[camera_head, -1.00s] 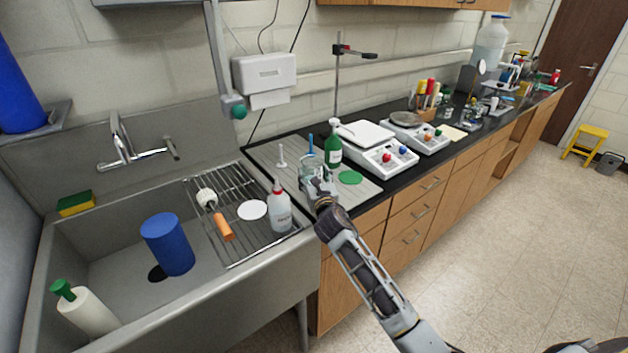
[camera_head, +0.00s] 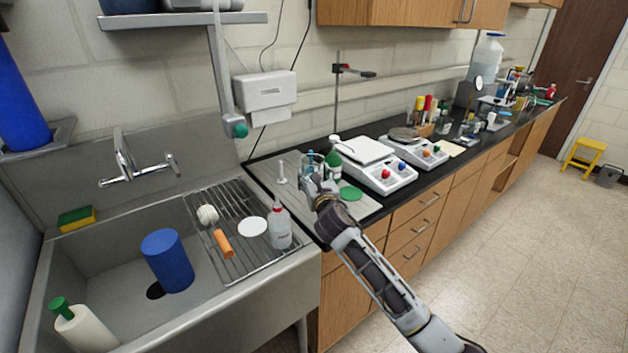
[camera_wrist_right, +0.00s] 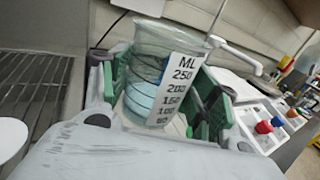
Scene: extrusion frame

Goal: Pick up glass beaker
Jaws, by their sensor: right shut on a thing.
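The glass beaker (camera_wrist_right: 160,75) is clear, with a white scale label marked ML and a bluish look low inside. In the right wrist view it stands between the green-padded fingers of my right gripper (camera_wrist_right: 158,100), which is shut on it; it looks tilted in that view. In the head view the beaker (camera_head: 311,163) shows above my right gripper (camera_head: 318,186), over the grey mat by the sink. The gripper hides its lower part. My left gripper is not in view.
A green bottle (camera_head: 334,165) stands close behind the beaker, with a green disc (camera_head: 351,194) to the right. A wash bottle (camera_head: 279,228) stands on the drying rack (camera_head: 238,212) at left. Two white balances, one of them (camera_head: 378,165) nearer, stand farther along the black counter.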

